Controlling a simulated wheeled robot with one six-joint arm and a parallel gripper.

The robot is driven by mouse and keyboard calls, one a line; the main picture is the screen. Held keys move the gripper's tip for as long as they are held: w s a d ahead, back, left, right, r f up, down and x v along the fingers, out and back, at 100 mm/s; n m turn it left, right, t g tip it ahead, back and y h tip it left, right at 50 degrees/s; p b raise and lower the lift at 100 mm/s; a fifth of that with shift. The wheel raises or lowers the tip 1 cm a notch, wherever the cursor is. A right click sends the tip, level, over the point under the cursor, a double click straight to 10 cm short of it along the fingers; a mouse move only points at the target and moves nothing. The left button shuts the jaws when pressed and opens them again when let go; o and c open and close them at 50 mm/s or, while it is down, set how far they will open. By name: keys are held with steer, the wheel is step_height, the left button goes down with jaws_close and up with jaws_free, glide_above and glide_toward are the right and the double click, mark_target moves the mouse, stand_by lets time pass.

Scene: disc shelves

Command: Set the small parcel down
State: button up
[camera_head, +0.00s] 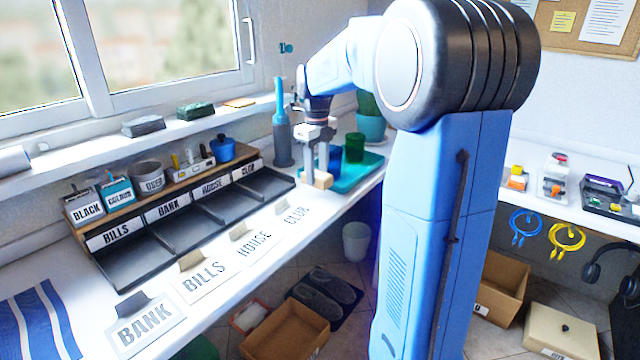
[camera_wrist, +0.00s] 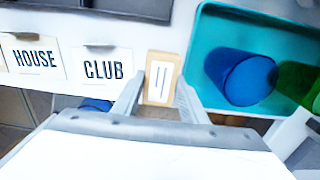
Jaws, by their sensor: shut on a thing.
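The small parcel (camera_wrist: 160,82) is a tan block with a pale label bearing dark marks. My gripper (camera_wrist: 152,98) is shut on it, with a finger at each side. In the head view the parcel (camera_head: 323,180) shows at the fingertips of my gripper (camera_head: 318,165), near the front edge of the white counter. It is beside the left end of the teal tray. I cannot tell whether the parcel touches the counter. The CLUB card (camera_wrist: 103,68) lies just left of the parcel in the wrist view.
The teal tray (camera_head: 345,179) holds a green cup (camera_head: 354,148) and a blue cup (camera_wrist: 240,78). BANK (camera_head: 146,331), BILLS (camera_head: 205,275) and HOUSE cards (camera_head: 254,243) line the counter's front. Behind them is a dark sorting tray (camera_head: 128,272). A grey-blue bottle (camera_head: 282,140) stands behind my gripper.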

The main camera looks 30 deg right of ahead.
mark_target(317, 174)
steer(key=shift+f, duration=1.95)
steer(key=shift+f, duration=0.15)
steer(key=o, duration=0.8)
